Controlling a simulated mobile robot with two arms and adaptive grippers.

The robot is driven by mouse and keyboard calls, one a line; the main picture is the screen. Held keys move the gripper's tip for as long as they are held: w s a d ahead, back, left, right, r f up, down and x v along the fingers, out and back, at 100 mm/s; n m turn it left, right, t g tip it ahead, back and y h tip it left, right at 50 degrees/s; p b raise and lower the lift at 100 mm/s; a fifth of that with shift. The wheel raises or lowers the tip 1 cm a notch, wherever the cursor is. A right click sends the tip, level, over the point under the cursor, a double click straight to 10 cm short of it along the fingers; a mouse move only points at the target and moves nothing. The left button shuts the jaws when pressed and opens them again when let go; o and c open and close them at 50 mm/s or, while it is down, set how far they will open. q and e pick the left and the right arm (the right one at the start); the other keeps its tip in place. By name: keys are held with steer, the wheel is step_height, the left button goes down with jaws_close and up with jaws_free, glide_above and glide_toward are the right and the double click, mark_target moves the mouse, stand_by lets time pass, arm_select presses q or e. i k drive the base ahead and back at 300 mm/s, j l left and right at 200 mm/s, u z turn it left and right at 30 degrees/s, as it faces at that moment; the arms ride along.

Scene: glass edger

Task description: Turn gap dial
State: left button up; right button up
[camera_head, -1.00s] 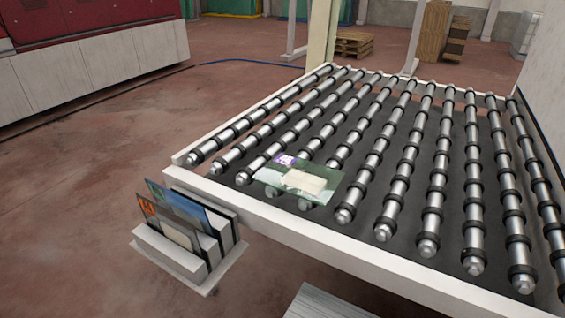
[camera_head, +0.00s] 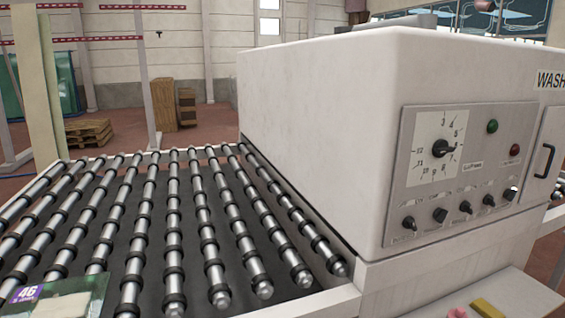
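A white square dial plate (camera_head: 429,168) with numbers around it is on the grey control panel of a large white machine. A black round knob (camera_head: 443,147) with a pointer sits at its middle, and the pointer is toward the right side of the scale. The small label (camera_head: 474,166) beside the plate is too small to read surely. No view shows either of my grippers.
Several black knobs (camera_head: 466,206) line the panel's lower part, below a green light (camera_head: 492,126) and a red light (camera_head: 514,150). A roller conveyor (camera_head: 145,230) runs left of the machine, with a labelled glass piece (camera_head: 75,295) on it. A yellow item (camera_head: 487,308) lies bottom right.

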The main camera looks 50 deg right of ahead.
mark_target(440, 147)
steer(key=z, duration=2.7)
